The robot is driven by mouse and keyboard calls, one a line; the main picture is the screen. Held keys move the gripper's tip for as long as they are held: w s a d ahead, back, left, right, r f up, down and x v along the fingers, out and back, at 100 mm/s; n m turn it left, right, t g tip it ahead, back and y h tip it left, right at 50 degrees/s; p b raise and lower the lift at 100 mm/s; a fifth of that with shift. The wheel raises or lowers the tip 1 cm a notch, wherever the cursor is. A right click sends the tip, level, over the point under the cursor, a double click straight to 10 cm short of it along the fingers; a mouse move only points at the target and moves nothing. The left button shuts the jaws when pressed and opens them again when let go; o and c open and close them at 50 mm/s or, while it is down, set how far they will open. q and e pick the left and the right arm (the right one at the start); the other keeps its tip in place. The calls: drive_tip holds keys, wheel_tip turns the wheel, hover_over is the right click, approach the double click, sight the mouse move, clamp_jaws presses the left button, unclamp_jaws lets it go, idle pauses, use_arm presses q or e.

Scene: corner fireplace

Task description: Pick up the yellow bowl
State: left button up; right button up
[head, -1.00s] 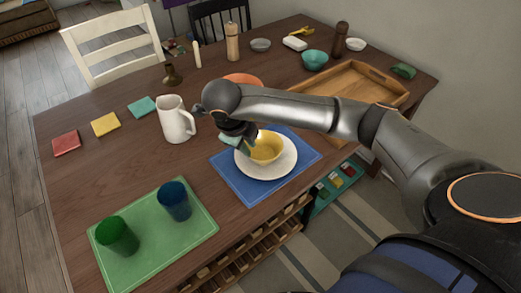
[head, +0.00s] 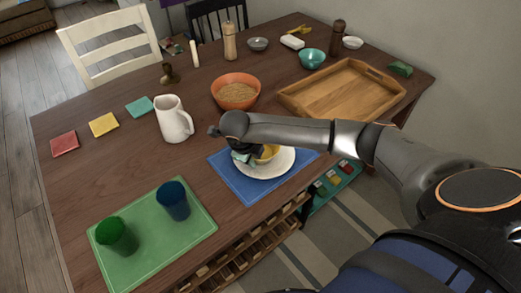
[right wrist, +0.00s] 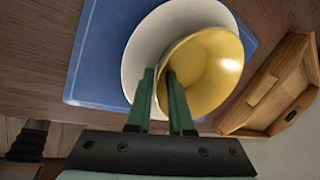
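The yellow bowl (head: 269,152) sits on a white plate (head: 285,163) on a blue placemat (head: 240,186) at the table's near side. My right gripper (head: 247,158) is low at the bowl's left side. In the right wrist view its two green fingers (right wrist: 161,80) straddle the rim of the yellow bowl (right wrist: 212,75), one inside the bowl and one outside over the plate (right wrist: 140,50). A narrow gap shows between the fingers. In the head view my wrist hides part of the bowl. My left gripper is not in view.
An orange bowl (head: 236,94) stands behind my right forearm, and a white pitcher (head: 174,120) stands left of my wrist. A wooden tray (head: 345,92) lies to the right. Blue (head: 173,201) and green (head: 116,236) cups stand on a green mat (head: 150,258) in front.

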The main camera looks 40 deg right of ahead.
drive_tip(key=shift+c, duration=0.3)
clamp_jaws()
drive_tip(key=shift+r, duration=0.1)
idle(0.9)
